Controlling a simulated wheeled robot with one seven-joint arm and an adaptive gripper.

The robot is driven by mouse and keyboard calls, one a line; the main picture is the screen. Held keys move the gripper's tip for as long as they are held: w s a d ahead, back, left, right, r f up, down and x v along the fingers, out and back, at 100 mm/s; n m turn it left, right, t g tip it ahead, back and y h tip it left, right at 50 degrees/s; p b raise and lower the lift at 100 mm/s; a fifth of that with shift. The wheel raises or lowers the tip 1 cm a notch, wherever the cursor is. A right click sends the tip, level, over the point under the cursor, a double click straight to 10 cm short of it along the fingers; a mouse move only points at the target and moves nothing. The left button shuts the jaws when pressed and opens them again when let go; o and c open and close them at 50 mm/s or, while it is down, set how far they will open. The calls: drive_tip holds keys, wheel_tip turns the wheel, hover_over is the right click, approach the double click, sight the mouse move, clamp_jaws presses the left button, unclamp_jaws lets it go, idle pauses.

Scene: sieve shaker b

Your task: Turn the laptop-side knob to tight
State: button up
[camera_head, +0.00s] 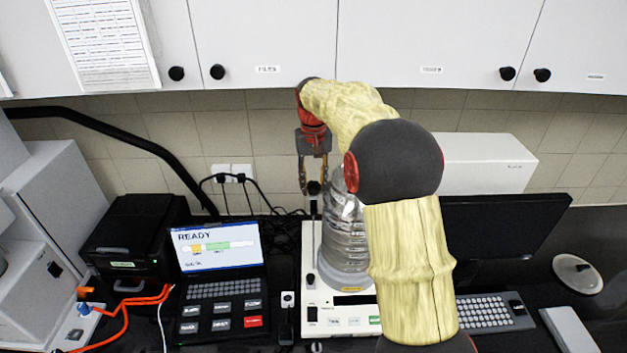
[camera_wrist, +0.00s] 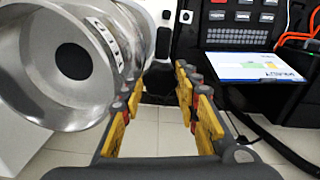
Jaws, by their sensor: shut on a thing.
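The laptop-side knob (camera_head: 314,187) is a small black knob at the top of the thin rod on the left of the sieve shaker (camera_head: 311,265). In the wrist view the dark knob (camera_wrist: 158,82) sits between the two finger pads. My gripper (camera_head: 313,185) reaches down over it from above and is shut on it. In the wrist view the stack's round metallic top (camera_wrist: 40,65) fills the left side. My arm hides the stack's right side and whatever is behind it.
The laptop (camera_head: 218,245) reading READY stands left of the shaker; it also shows in the wrist view (camera_wrist: 262,67). A black box (camera_head: 135,240) is further left. A monitor (camera_head: 505,235) and keyboard (camera_head: 490,313) are at right. Cables run behind, and cabinets hang above.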

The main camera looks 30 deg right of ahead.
drive_tip(key=m+p, duration=0.1)
drive_tip(key=m, duration=0.4)
drive_tip(key=shift+m, duration=0.3)
idle(0.4)
drive_tip(key=o, duration=1.2)
drive_tip(key=shift+c, duration=0.2)
